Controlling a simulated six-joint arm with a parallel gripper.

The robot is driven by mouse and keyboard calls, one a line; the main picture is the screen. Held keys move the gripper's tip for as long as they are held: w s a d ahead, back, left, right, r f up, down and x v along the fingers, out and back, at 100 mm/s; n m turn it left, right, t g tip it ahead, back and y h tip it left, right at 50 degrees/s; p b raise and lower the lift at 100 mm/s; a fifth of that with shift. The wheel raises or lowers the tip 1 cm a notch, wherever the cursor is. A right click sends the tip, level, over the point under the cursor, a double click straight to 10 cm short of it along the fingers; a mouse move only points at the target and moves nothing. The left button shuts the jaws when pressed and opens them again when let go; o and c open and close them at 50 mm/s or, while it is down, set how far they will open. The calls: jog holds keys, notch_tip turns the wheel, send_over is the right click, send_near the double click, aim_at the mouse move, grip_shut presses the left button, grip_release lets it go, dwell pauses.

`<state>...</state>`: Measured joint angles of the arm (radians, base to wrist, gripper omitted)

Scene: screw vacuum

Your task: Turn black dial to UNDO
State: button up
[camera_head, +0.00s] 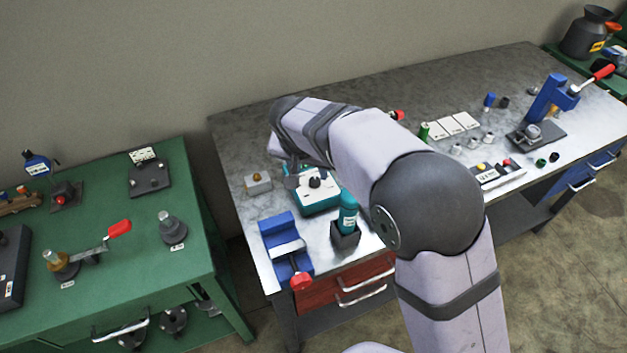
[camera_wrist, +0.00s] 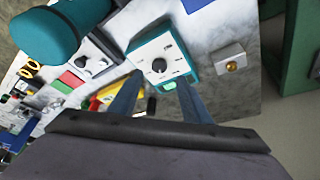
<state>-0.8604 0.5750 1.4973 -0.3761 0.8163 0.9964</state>
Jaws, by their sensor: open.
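The black dial (camera_wrist: 159,66) sits on the pale face of a teal box (camera_wrist: 137,41). Small marks surround the dial, but I cannot read them. The box also shows in the head view (camera_head: 319,202), with the dial (camera_head: 315,182) on its top. My gripper (camera_wrist: 160,79) is open and empty. In the wrist view its two fingers show on either side of the dial's lower edge. I cannot tell whether they touch the dial or hover above the box. In the head view my arm hides most of the gripper.
A teal bottle (camera_head: 347,213) stands in a dark holder close to the box's right. A blue vise (camera_head: 281,240) with a red knob is in front. A small metal block with a brass button (camera_head: 257,180) is on the left. The bench's back left is clear.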

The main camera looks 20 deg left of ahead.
aim_at(314, 181)
jog(key=shift+p+x, duration=1.25)
jog(key=shift+x, duration=2.45)
jog(key=c, duration=1.1)
